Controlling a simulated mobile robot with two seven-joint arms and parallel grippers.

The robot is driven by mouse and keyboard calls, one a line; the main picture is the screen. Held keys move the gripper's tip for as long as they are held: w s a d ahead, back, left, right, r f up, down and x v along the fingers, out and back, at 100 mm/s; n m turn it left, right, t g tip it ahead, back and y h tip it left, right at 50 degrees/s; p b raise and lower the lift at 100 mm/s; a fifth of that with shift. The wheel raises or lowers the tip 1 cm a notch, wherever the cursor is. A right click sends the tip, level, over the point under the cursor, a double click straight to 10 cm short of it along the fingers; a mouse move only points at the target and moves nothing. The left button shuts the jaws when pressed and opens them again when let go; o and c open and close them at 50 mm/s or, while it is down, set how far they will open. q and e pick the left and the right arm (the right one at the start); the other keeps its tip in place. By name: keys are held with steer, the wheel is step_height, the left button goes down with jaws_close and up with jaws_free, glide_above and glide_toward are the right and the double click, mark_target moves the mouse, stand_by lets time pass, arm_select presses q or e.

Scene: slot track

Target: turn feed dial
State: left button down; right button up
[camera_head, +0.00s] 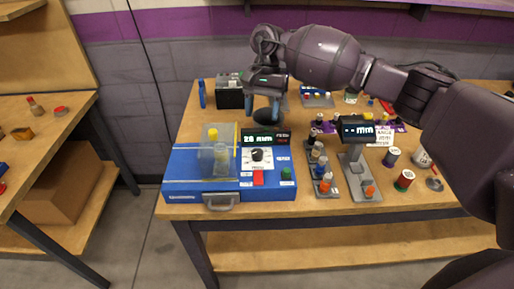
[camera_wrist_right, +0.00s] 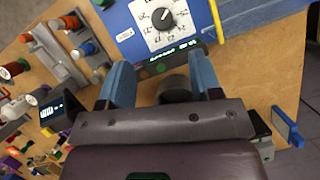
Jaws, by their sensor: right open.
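The feed dial (camera_head: 258,155) is a black knob on a white marked plate, on top of a blue machine (camera_head: 185,170). In the right wrist view the dial (camera_wrist_right: 163,18) shows beyond the fingertips, its plate ringed with marks. A dark display (camera_head: 265,138) with green digits stands at the plate's far edge. My right gripper (camera_head: 267,107) is open above the table behind the machine, apart from the dial. In the right wrist view its two blue-grey fingers (camera_wrist_right: 162,78) are spread, and a dark round thing (camera_wrist_right: 174,90) shows between them. My left gripper is not in view.
The machine also bears a clear guard (camera_head: 215,160), a red button (camera_head: 258,178), a green knob (camera_head: 286,174) and a grey front handle (camera_head: 221,202). Right of it stand racks of small parts, a gauge with a display (camera_head: 356,129) and spools. A black box (camera_head: 229,93) stands behind.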

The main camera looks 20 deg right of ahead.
mark_target(257, 152)
steer(key=p+x, duration=0.1)
steer(key=x, duration=0.9)
steer(key=shift+s+a+f, duration=0.1)
steer(key=shift+a+f, duration=0.15)
steer(key=shift+f, duration=0.05)
steer(key=c, duration=0.9)
